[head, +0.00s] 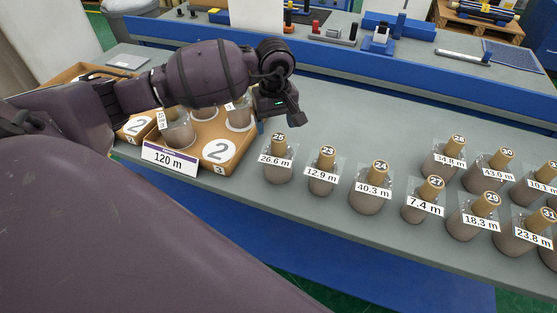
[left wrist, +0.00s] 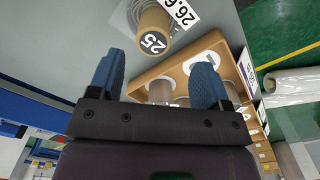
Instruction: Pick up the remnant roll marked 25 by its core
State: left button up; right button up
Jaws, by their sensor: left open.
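The roll marked 25 (head: 279,173) stands upright on the grey table, with a tan core, clear wrap and a "26.6 m" label. Its core end with the number 25 also shows in the left wrist view (left wrist: 153,43), top centre. My left gripper (head: 279,121) is open and empty, just above and behind this roll's core in the head view. In the left wrist view its two blue fingertips (left wrist: 159,72) are spread, and the core lies beyond them, apart from both. My right gripper is not in view.
Roll 23 (head: 321,175) and roll 24 (head: 370,190) stand to the right, with several more beyond. A wooden box (head: 217,153) with rolls and a "120 m" sign (head: 171,160) is close on the left. Bare table lies behind rolls 23 and 24.

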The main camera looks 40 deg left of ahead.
aim_at(279, 137)
pick_arm(q)
jog(key=shift+w+d+f+p, duration=0.15)
jog(key=shift+w+f, duration=0.05)
jog(key=shift+f, duration=1.4)
jog(key=shift+w+d+f+p, duration=0.1)
jog(key=shift+w+f+p, duration=0.05)
jog(key=shift+f, duration=1.4)
grip_shut()
